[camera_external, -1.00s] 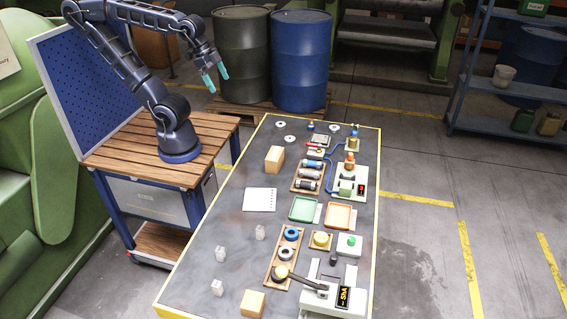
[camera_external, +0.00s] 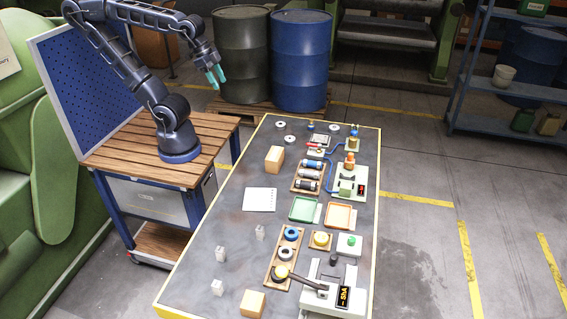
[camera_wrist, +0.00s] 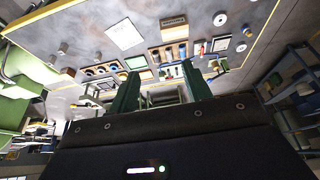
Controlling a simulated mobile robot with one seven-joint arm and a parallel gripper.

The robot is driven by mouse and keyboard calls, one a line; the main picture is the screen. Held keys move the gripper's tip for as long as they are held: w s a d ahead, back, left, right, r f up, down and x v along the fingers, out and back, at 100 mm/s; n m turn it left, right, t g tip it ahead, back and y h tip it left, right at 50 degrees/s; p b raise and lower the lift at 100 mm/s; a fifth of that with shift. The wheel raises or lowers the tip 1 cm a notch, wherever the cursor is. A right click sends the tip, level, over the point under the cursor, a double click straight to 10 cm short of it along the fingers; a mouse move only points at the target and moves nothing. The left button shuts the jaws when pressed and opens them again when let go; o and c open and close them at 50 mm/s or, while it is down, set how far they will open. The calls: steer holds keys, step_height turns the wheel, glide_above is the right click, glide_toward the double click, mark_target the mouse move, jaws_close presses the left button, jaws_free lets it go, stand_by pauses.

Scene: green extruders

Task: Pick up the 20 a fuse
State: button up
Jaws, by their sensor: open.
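Several cylindrical fuses (camera_external: 310,175) lie side by side on a wooden holder (camera_external: 296,187) right of the middle of the long table. They look blue, dark and grey. Their ratings are too small to read, so I cannot tell which is the 20 A fuse. My gripper (camera_external: 216,74) has teal fingers and is raised beyond the table's far left end, well away from the fuses. It is open with nothing between its fingers. In the wrist view the fingers (camera_wrist: 160,68) stand apart, with the tabletop things small behind them.
The table (camera_external: 220,250) also bears a wooden block (camera_external: 274,159), a white notepad (camera_external: 259,199), a green tray (camera_external: 305,209), an orange tray (camera_external: 338,216) and a lever device (camera_external: 335,290). A blue cable (camera_external: 329,175) runs beside the fuses.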

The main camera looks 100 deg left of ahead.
steer(key=shift+w, duration=0.1)
steer(key=w+d+f+m+g, duration=0.1)
steer(key=w+d+f+m, duration=0.1)
steer(key=w+d+m, duration=0.5)
steer(key=m+g+h, duration=0.2)
steer(key=m+g, duration=0.2)
steer(key=m, duration=0.7)
glide_toward(219, 247)
steer(key=f, duration=0.3)
steer(key=d+f, duration=0.1)
steer(key=f, duration=0.1)
steer(key=shift+s+f, duration=0.1)
steer(key=shift+s, duration=0.2)
steer(key=shift+w+d+f, duration=0.1)
steer(key=shift+d+f, duration=0.05)
steer(key=shift+f, duration=0.75)
steer(key=shift+d+f, duration=0.15)
steer(key=shift+f, duration=0.75)
steer(key=shift+w+d+f, duration=0.1)
steer(key=shift+d+f, duration=0.05)
steer(key=shift+f, duration=0.75)
